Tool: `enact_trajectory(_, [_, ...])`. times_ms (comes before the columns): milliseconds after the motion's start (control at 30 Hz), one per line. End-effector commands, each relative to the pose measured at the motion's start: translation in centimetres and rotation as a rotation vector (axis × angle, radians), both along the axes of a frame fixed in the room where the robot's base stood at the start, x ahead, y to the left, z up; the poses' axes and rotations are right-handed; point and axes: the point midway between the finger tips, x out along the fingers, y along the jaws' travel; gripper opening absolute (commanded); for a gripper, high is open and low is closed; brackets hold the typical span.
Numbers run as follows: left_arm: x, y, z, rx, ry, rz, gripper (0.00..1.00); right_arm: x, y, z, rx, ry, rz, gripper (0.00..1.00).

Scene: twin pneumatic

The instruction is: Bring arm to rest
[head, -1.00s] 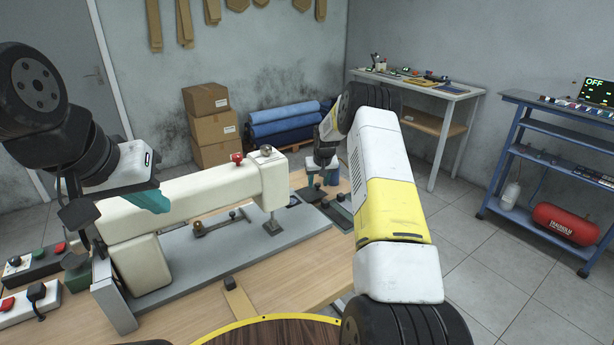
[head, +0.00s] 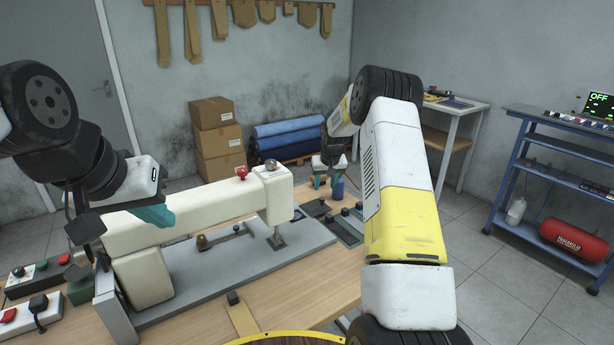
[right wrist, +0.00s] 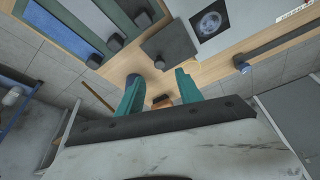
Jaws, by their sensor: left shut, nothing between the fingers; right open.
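My left gripper (head: 154,215), with teal fingers, hangs at the left beside the cream sewing machine (head: 196,204). It is shut with nothing in it. Whether it touches the machine cannot be told. My right arm, white and yellow, crosses the middle of the head view. Its gripper (head: 328,183) is at the far right end of the table, near a dark blue cylinder (head: 339,190). In the right wrist view its two teal fingers (right wrist: 160,92) stand apart with nothing held between them; a small orange-brown patch shows beyond the gap.
The wooden table (head: 290,292) carries the machine's grey bed (head: 215,275) and control boxes (head: 30,285) at left. Cardboard boxes (head: 212,112) and blue fabric rolls (head: 289,128) stand by the wall. A blue shelf cart (head: 553,150) is at right, with open floor before it.

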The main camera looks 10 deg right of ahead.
Motion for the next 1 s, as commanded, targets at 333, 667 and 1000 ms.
enact_trajectory(333, [0.0, 0.0, 0.0, 0.000, 0.000, 0.000, 0.00, -7.1, 2.6, 13.1, 0.018, -0.044, 0.017, 0.43])
enact_trajectory(667, [0.0, 0.0, 0.0, 0.000, 0.000, 0.000, 0.00, -21.6, 6.1, 24.2, 0.060, -0.091, 0.039, 0.43])
enact_trajectory(1000, [0.0, 0.0, 0.0, 0.000, 0.000, 0.000, 0.00, -38.2, 9.0, 26.9, 0.124, -0.137, 0.069, 0.43])
